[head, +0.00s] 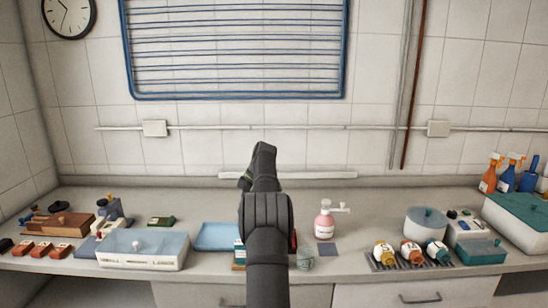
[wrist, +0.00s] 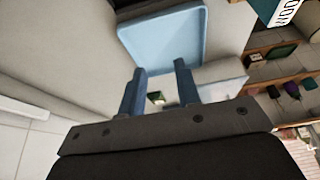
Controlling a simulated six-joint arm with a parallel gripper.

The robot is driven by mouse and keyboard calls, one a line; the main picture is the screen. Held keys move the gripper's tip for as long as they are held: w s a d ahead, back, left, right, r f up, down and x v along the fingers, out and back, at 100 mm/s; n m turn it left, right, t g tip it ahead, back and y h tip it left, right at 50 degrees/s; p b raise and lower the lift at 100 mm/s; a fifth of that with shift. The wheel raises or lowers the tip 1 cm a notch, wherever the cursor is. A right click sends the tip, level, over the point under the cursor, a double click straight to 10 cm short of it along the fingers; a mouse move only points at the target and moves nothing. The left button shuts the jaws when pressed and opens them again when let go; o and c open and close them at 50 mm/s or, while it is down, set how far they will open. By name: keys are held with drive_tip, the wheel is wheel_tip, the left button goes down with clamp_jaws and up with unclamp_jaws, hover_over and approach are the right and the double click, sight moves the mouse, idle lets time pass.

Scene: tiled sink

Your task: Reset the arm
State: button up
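My arm rises through the middle of the head view, above the counter (head: 365,215). The gripper's fingers cannot be made out clearly there. In the wrist view my gripper (wrist: 159,72) shows two blue-grey fingers standing apart, with nothing held between them. A light blue tray (wrist: 165,38) lies beyond the fingertips. The same tray (head: 212,237) lies on the counter just left of my arm in the head view, partly hidden by it. A small green object (wrist: 157,97) shows through the gap between the fingers, farther off.
Left are a white container with a blue lid (head: 143,252), a brown wooden box (head: 62,224) and several reddish blocks. A blue wire rack (head: 236,96) hangs behind.

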drive_tip(key=w+a+f, duration=0.1)
drive_tip(key=a, duration=0.2)
drive_tip(key=a+f, duration=0.2)
drive_tip(key=w+a+f, duration=0.1)
drive_tip(key=a+f, duration=0.1)
drive_tip(key=a, duration=0.1)
drive_tip(key=shift+w+a+f, duration=0.15)
drive_tip(key=shift+w+a, duration=0.15)
